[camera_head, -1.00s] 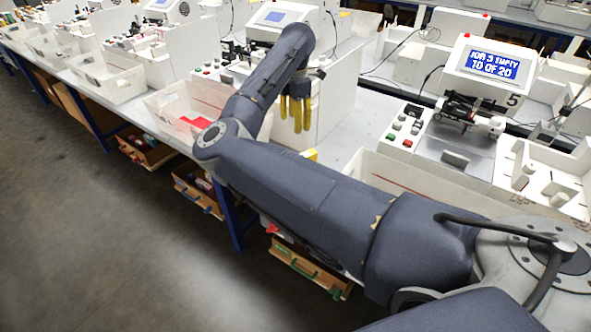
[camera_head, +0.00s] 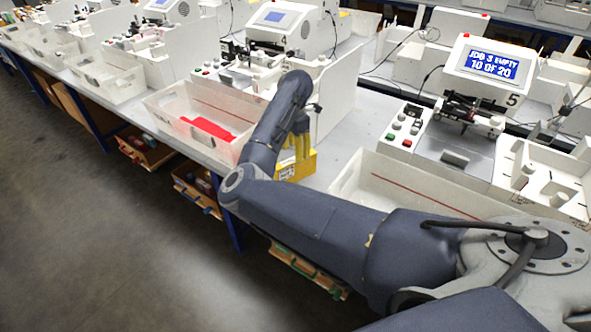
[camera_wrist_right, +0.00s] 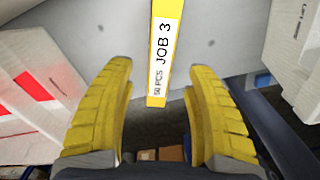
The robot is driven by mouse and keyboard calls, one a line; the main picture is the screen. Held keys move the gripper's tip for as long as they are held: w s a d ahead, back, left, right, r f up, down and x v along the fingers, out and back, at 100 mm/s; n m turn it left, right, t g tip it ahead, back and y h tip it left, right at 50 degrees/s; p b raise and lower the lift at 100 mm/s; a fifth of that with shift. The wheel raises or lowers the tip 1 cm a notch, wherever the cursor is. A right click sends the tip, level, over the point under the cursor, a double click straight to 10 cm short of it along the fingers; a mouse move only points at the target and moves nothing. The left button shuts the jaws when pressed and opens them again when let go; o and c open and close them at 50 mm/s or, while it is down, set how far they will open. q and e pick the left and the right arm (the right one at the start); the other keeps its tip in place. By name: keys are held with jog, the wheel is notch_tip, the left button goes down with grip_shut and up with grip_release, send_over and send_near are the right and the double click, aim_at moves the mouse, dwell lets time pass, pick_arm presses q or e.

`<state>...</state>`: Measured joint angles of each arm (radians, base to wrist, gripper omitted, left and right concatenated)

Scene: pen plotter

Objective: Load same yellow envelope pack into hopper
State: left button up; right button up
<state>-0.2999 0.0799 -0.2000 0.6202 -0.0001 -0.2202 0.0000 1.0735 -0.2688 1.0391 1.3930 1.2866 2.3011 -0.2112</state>
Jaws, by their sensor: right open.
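The yellow envelope pack (camera_head: 306,166) stands on the light worktop between two white bins, partly hidden behind my right gripper (camera_head: 297,143) and arm. In the right wrist view the pack (camera_wrist_right: 165,48) shows as a narrow yellow strip with a white label reading "JOB 3" and "50 PCS". My right gripper (camera_wrist_right: 161,75) has its yellow fingers spread wide, one to each side of the strip's line, with nothing held. An open white bin with a red line (camera_head: 372,180) lies to the right, partly hidden by my arm. My left gripper is not in view.
The machine's display (camera_head: 494,62) reads "JOB 3 EMPTY 10 OF 20". A control panel (camera_head: 404,127) with coloured buttons stands beside it. A white bin (camera_head: 165,120) holding a red item (camera_head: 208,129) is left of the pack. The worktop's front edge runs close to the pack.

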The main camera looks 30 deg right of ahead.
aim_at(295, 169)
jog(key=shift+f, duration=2.7)
grip_shut()
